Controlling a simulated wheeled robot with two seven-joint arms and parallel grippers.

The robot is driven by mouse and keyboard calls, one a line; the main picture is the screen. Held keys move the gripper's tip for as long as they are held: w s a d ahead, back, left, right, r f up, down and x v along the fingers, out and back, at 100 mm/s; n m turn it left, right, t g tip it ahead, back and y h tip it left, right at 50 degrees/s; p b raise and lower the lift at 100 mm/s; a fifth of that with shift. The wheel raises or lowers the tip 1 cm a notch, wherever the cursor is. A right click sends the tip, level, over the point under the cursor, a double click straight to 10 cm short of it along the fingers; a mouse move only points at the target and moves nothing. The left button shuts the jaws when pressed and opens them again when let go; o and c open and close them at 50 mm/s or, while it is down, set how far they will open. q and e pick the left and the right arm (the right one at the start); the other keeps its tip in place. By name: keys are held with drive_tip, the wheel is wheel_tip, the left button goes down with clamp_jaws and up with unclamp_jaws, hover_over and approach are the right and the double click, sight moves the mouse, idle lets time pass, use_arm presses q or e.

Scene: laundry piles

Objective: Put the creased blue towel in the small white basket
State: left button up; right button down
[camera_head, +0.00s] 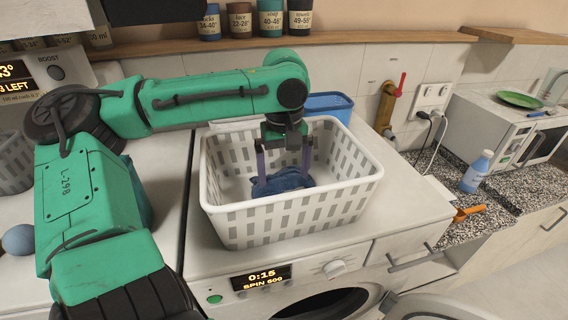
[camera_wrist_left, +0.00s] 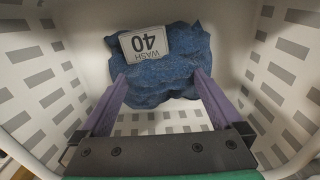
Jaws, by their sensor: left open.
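The creased blue towel (camera_head: 284,181) lies inside the white basket (camera_head: 290,222) on top of the washing machine. In the left wrist view the towel (camera_wrist_left: 165,68) is bunched on the basket floor, with a white tag reading WASH 40 on it. My left gripper (camera_head: 285,170) reaches down into the basket. Its two purple fingers (camera_wrist_left: 160,82) are spread apart at the towel's near edge, one toward each side. I cannot tell whether the fingertips touch the cloth. My right gripper does not show.
A blue container (camera_head: 329,104) stands behind the basket. A wooden shelf with several jars runs along the back. A blue-grey ball (camera_head: 19,239) lies at the far left.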

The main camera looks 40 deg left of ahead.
sight(284, 176)
use_arm(q)
wheel_tip(284, 176, up, 12)
drive_tip(key=b, duration=0.1)
drive_tip(key=shift+a, duration=0.1)
idle(0.5)
